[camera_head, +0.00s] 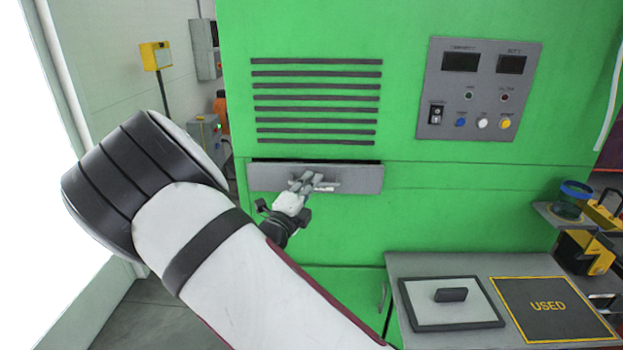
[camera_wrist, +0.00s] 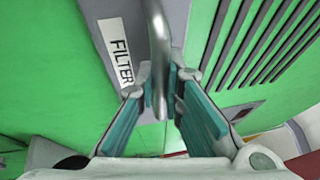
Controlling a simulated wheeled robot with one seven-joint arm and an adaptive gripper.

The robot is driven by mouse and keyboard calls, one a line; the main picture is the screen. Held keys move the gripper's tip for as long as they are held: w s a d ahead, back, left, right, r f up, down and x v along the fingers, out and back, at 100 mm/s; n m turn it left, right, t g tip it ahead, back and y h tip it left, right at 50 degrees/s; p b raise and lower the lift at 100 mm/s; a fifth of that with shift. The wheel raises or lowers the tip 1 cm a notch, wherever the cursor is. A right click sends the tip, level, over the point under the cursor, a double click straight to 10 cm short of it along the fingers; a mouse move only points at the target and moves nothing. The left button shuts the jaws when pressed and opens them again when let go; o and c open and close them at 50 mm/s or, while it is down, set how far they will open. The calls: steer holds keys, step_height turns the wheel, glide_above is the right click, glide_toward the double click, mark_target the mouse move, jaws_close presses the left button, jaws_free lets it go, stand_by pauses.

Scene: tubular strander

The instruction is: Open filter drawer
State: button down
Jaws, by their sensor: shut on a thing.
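The filter drawer (camera_head: 270,176) is a wide grey front set in the green cabinet below the louvre slots. A dark gap shows along its top edge, so it appears to stand slightly out from the cabinet. My gripper (camera_head: 308,182) is at the middle of the drawer front, shut on the drawer's bar handle. In the wrist view, the grey handle (camera_wrist: 158,60) runs between the two teal-padded fingers of my gripper (camera_wrist: 165,100). A white label reading FILTER (camera_wrist: 119,62) is on the grey front beside it. My gripper hides part of the handle in the head view.
A grey worktop (camera_head: 430,265) at the lower right holds a framed panel with a dark handle (camera_head: 450,295) and a yellow-edged area marked USED (camera_head: 547,307). A control panel (camera_head: 478,88) is at upper right. A blue-rimmed cup (camera_head: 572,198) stands on a side shelf.

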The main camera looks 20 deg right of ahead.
steer(key=s+a+p, duration=0.2)
steer(key=s+p, duration=0.2)
steer(key=s, duration=0.4)
steer(key=s+a+p, duration=0.3)
steer(key=s+p, duration=0.1)
steer(key=s, duration=0.4)
steer(key=shift+s+a, duration=0.3)
steer(key=shift+s, duration=0.1)
steer(key=c, duration=1.7)
jaws_free()
steer(key=v, duration=1.2)
